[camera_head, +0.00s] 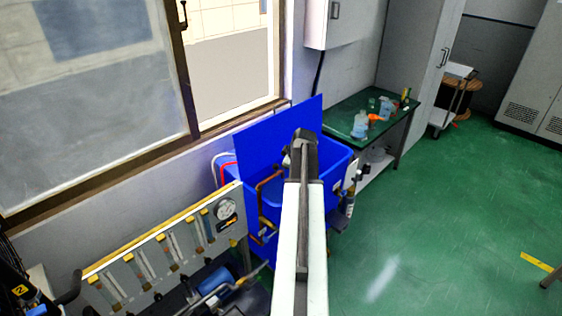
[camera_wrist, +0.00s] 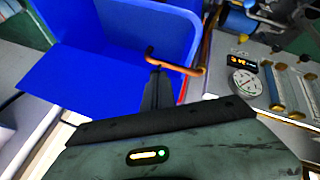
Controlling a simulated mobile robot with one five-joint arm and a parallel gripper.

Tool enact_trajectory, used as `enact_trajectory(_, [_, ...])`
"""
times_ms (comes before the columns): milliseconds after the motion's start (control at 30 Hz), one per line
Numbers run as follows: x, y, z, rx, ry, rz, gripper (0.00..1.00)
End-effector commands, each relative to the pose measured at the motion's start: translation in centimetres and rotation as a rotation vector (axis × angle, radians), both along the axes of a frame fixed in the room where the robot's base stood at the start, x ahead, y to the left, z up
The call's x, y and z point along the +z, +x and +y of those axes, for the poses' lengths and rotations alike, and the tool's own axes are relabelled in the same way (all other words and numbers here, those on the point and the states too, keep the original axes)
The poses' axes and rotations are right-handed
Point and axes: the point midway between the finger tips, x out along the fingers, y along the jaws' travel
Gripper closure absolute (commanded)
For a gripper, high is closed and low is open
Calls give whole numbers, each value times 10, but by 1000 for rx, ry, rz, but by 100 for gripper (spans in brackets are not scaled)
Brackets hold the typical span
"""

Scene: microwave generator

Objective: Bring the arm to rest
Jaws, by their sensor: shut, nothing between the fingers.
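My arm reaches forward from the bottom centre of the head view, its pale link ending in a dark joint in front of a blue tub (camera_head: 338,172). The gripper itself is not clear in the head view; the arm hides it or blends with it. In the wrist view my gripper (camera_wrist: 157,90) shows as dark fingers held together, with nothing between them. It shows against the blue tub (camera_wrist: 185,35), near a copper pipe (camera_wrist: 185,69). I cannot tell whether it touches the pipe.
A panel with a gauge (camera_head: 226,208) and flow tubes stands left of my arm. A green-topped table (camera_head: 350,108) with bottles stands behind the tub. A window (camera_head: 95,100) fills the left wall. Green floor (camera_head: 440,220) is open at right.

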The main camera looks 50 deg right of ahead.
Motion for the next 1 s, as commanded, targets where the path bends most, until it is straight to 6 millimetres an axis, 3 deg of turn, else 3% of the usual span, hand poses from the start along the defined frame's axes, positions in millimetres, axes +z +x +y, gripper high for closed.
enact_trajectory(33, [21, -8, 2, -1, 0, 0, 100])
enact_trajectory(200, [37, -21, 2, 0, 0, 0, 100])
enact_trajectory(767, [34, -20, 4, 6, 1, 1, 100])
enact_trajectory(867, [28, 5, 22, 47, 1, 0, 100])
enact_trajectory(967, [18, 58, 67, 140, 1, 0, 100])
enact_trajectory(1000, [13, 83, 92, 187, 0, 0, 100])
